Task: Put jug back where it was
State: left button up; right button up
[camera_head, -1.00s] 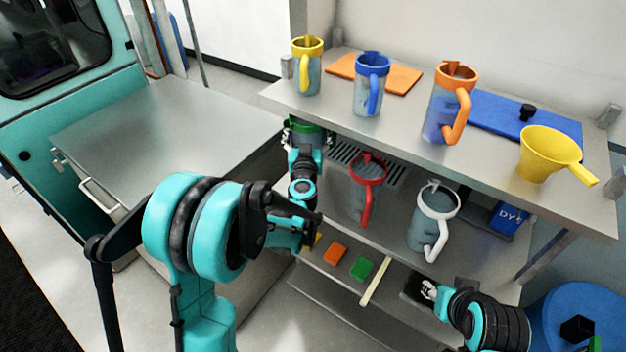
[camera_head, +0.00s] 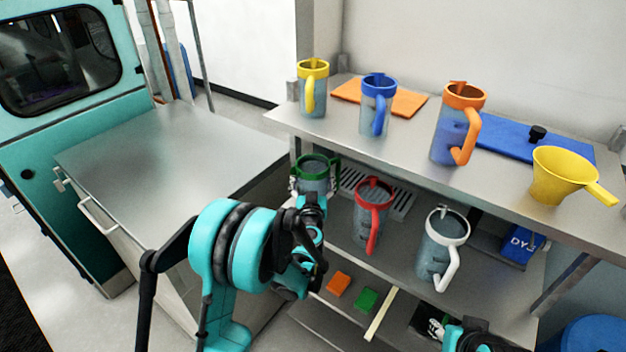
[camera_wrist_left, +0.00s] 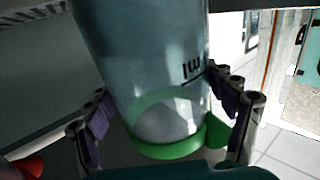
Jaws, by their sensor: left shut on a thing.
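My left gripper (camera_head: 312,196) is shut on the clear jug with a green rim (camera_head: 316,172). The jug is upright at the left end of the rack, its rim at the upper shelf's front edge. In the left wrist view the fingers (camera_wrist_left: 170,125) stand on both sides of the green rim (camera_wrist_left: 165,148). The jug's base is hidden in the head view, so I cannot tell whether it touches the lower shelf (camera_head: 400,245). My right gripper (camera_head: 440,326) is low at the bottom edge, partly out of view; its jaw state is unclear.
A red jug (camera_head: 372,215) and a white jug (camera_head: 441,250) stand on the lower shelf. Yellow (camera_head: 313,88), blue (camera_head: 377,105) and orange (camera_head: 458,125) jugs and a yellow funnel (camera_head: 560,175) stand on the upper shelf (camera_head: 420,150). A bare steel counter (camera_head: 170,150) lies left.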

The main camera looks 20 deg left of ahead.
pick_arm(q)
jog(key=shift+f, duration=0.2)
jog(key=o, duration=1.4)
jog(key=shift+c, duration=0.2)
jog(key=shift+r, duration=0.15)
